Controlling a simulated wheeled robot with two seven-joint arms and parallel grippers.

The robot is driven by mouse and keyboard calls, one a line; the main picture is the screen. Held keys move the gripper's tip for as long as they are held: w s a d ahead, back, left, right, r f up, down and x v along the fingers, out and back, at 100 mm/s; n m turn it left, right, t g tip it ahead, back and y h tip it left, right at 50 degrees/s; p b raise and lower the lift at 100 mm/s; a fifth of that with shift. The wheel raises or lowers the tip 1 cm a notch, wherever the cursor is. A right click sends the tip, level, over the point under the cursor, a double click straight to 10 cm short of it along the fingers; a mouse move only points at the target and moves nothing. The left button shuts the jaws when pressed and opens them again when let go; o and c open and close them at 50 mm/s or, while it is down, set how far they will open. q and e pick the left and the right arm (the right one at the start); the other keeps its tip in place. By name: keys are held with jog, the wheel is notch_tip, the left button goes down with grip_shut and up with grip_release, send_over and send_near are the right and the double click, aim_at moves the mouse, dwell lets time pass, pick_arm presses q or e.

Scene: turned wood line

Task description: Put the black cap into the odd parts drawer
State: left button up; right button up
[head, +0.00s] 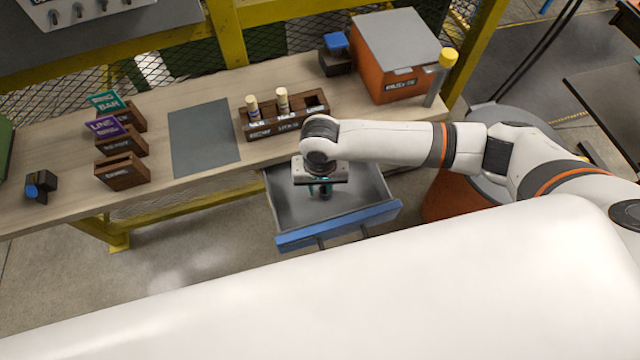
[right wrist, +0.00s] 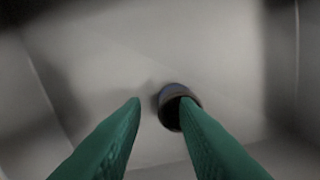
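The drawer (head: 345,222), grey inside with a blue front, is pulled out below the bench. My right gripper (head: 320,190) points down into it. In the right wrist view, the green fingers of my right gripper (right wrist: 160,101) are apart, with an open gap between their tips. A dark round cap (right wrist: 168,110) with a bluish middle shows at the right fingertip, partly hidden behind that finger. It is not pinched between the fingers. I cannot tell whether it touches the finger or the drawer floor. The head view does not show the cap clearly. My left gripper is not in view.
On the bench are a wooden rack (head: 259,128) with two light pegs, a grey mat (head: 203,140), several small wooden holders (head: 122,170) at left, and an orange box (head: 397,75) at right. A dark block with a blue part (head: 40,186) sits far left.

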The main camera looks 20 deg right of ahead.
aim_at(320, 190)
notch_tip(320, 190, up, 12)
jog(key=shift+b, duration=0.4)
dwell(0.5)
